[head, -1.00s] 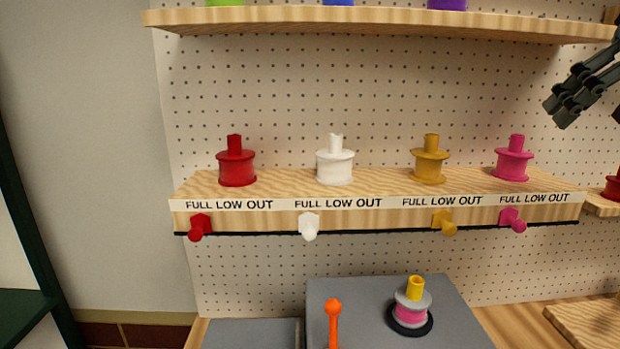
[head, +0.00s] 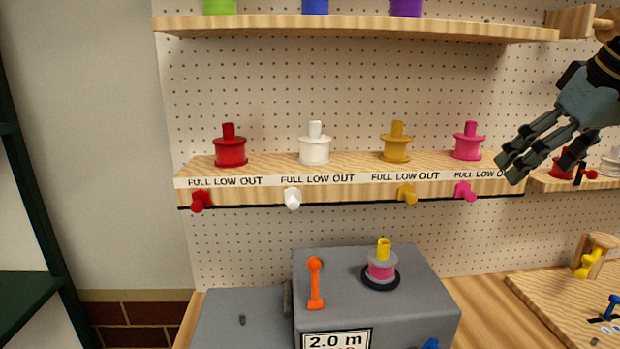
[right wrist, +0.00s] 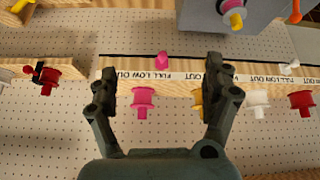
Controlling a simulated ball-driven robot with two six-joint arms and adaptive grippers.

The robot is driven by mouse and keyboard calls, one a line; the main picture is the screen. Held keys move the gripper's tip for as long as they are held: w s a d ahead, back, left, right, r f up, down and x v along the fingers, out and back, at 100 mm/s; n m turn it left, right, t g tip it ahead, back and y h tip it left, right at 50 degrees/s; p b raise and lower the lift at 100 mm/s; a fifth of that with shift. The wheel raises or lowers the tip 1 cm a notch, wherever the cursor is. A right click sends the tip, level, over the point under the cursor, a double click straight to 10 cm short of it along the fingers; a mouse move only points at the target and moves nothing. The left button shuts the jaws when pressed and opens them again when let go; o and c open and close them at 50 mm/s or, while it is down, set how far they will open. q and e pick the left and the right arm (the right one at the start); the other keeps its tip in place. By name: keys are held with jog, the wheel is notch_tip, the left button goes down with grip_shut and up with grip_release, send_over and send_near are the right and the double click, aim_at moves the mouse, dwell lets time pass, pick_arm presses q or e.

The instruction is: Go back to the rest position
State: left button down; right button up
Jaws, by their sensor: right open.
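My right gripper (head: 512,165) is at the right in the head view, in front of the pegboard at the right end of the middle shelf. It is open and empty. In the right wrist view its two fingers (right wrist: 163,85) stand apart, with the pink spool (right wrist: 144,102) seen between them, farther off. The head view shows red (head: 230,150), white (head: 315,148), yellow (head: 396,146) and pink spools (head: 468,145) standing in a row on the middle shelf. My left gripper is not in view.
The middle shelf (head: 350,188) has coloured pegs along its labelled front. A grey machine (head: 430,285) below bears a pink-and-grey spool (head: 381,268) and an orange lever (head: 315,285). An upper shelf (head: 350,27) holds more spools. A wooden board (head: 560,300) lies at right.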

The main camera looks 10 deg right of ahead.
jog(key=s+a+f+n+g, duration=0.1)
jog(key=s+a+f, duration=0.3)
jog(key=f, duration=0.4)
jog(key=s+a+f, duration=0.4)
jog(key=f, duration=0.4)
jog(key=s+a+f+g, duration=0.1)
jog(key=s+a+f, duration=0.1)
jog(key=s+f, duration=0.35)
jog(key=s+a+f, duration=0.2)
jog(key=s, duration=0.6)
jog(key=s+d+f+g+b, duration=0.15)
jog(key=f+b, duration=0.55)
jog(key=f, duration=1.4)
jog(key=s+d+f+g+b, duration=0.15)
jog(key=f+b, duration=0.45)
jog(key=f, duration=1.5)
pick_arm(q)
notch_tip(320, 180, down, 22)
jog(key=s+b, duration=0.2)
jog(key=b, duration=0.7)
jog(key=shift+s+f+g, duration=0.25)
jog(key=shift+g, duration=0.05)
pick_arm(e)
jog(key=s+f, duration=0.9)
jog(key=f, duration=0.2)
jog(key=s+f, duration=0.8)
jog(key=f, duration=0.4)
jog(key=shift+s+d, duration=0.2)
jog(key=shift+s, duration=0.15)
jog(key=shift+f, duration=0.1)
